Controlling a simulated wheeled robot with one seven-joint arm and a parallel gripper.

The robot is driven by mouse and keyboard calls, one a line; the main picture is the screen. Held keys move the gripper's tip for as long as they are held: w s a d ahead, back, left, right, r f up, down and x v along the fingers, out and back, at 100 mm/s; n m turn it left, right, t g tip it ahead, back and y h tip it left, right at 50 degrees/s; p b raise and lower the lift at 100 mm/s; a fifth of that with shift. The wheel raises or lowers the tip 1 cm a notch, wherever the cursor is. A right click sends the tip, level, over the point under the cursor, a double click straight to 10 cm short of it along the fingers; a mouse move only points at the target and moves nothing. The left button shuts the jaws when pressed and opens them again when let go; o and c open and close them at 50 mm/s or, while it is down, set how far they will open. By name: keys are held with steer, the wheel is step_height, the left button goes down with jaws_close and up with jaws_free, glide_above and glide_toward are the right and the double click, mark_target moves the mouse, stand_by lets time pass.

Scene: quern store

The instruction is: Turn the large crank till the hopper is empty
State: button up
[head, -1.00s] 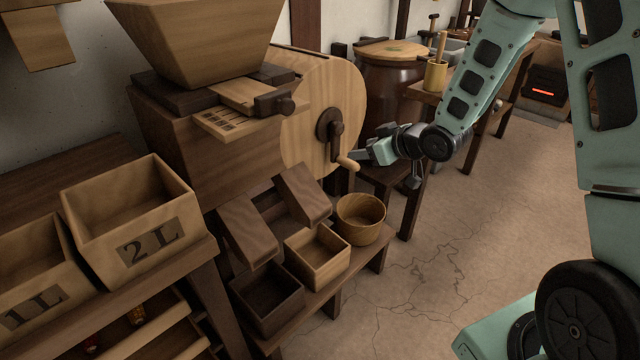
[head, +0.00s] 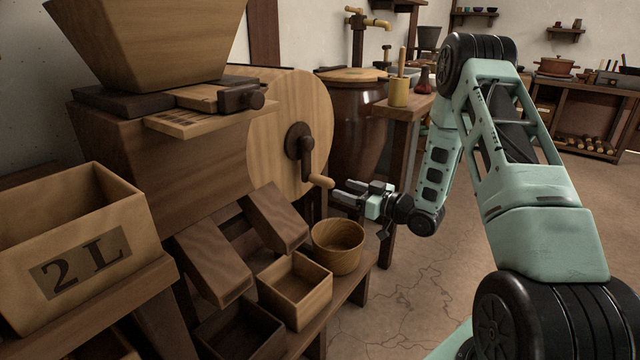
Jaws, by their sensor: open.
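The large crank (head: 301,148) is a dark arm on the side of a round wooden drum (head: 262,135), with a pale wooden handle (head: 321,181) sticking out at its lower end. The hopper (head: 145,42) is a tapered wooden box on top of the mill; its inside is out of view. My gripper (head: 341,191) is open and empty, just right of the handle and a little below it, its fingers pointing left. I cannot tell whether a finger touches the handle. Two sloped chutes (head: 272,220) come out below the mill.
A round wooden bowl (head: 338,247), a square pale box (head: 294,289) and a dark box (head: 238,335) stand below the chutes. A 2 L box (head: 75,262) is at the left. A brown barrel (head: 358,130) and a small table (head: 407,112) stand behind my gripper. The floor at right is clear.

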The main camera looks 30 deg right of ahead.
mark_target(326, 183)
steer(key=shift+b+x, duration=0.35)
steer(key=shift+x, duration=3.25)
steer(key=shift+w, duration=0.1)
steer(key=c, duration=1)
